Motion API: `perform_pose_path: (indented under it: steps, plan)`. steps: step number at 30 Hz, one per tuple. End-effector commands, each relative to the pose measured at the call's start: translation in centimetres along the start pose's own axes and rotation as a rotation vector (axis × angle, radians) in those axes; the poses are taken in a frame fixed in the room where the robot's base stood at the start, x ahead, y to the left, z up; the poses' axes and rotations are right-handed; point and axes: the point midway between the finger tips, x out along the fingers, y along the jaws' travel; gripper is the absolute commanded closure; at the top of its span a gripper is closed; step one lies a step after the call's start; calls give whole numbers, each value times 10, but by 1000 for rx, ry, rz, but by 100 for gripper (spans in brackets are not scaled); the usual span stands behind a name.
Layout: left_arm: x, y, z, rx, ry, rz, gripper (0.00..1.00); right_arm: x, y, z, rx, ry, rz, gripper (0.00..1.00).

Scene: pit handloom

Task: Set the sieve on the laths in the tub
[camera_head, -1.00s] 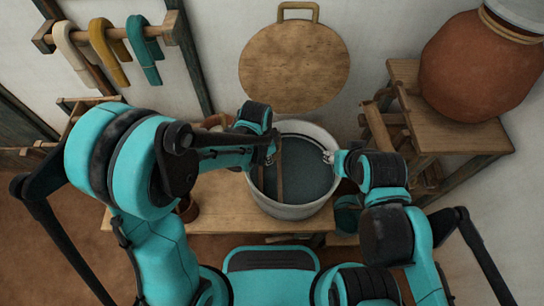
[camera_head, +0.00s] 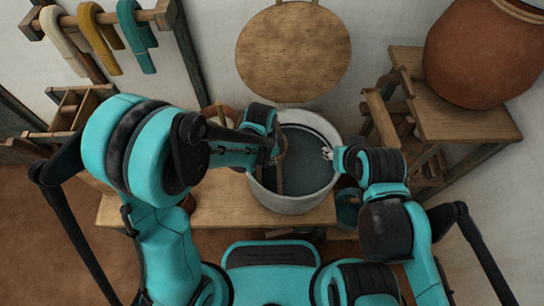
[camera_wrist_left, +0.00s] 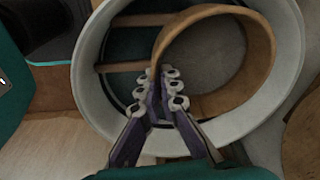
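The grey-white tub (camera_head: 291,206) stands on the wooden bench, dark inside. In the left wrist view, two wooden laths (camera_wrist_left: 122,67) cross the tub. The sieve, a round wooden hoop (camera_wrist_left: 262,50) with a grey mesh, lies over the tub's opening and covers part of the laths; I cannot tell whether it rests on them. My left gripper (camera_wrist_left: 163,88) has its fingers close together on the near-left part of the hoop. In the head view my left gripper (camera_head: 274,152) is over the tub's left side, and my right gripper (camera_head: 328,153) is at its right rim.
The bench (camera_head: 230,211) has bare room left of the tub. A round wooden board (camera_head: 293,52) is behind the tub. A clay jar (camera_head: 480,55) stands on a wooden stand (camera_head: 465,122) at right. Coloured hanks (camera_head: 100,38) hang at upper left.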

Motion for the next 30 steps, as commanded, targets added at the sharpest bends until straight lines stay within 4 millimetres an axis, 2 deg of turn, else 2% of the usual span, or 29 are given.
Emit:
perform_pose_path:
  steps: [1, 8, 15, 30]
  plan:
    - [7, 0, 1, 0, 0, 0, 100, 5, 0, 4, 0, 0, 0, 60]
    - [24, 1, 3, 0, 0, 0, 100, 18, 0, 13, 0, 0, 0, 60]
    - [38, 2, 5, 0, 0, 0, 100, 22, 0, 16, 0, 0, 0, 60]
    - [48, 2, 6, 0, 0, 0, 100, 25, 0, 18, 0, 0, 0, 60]
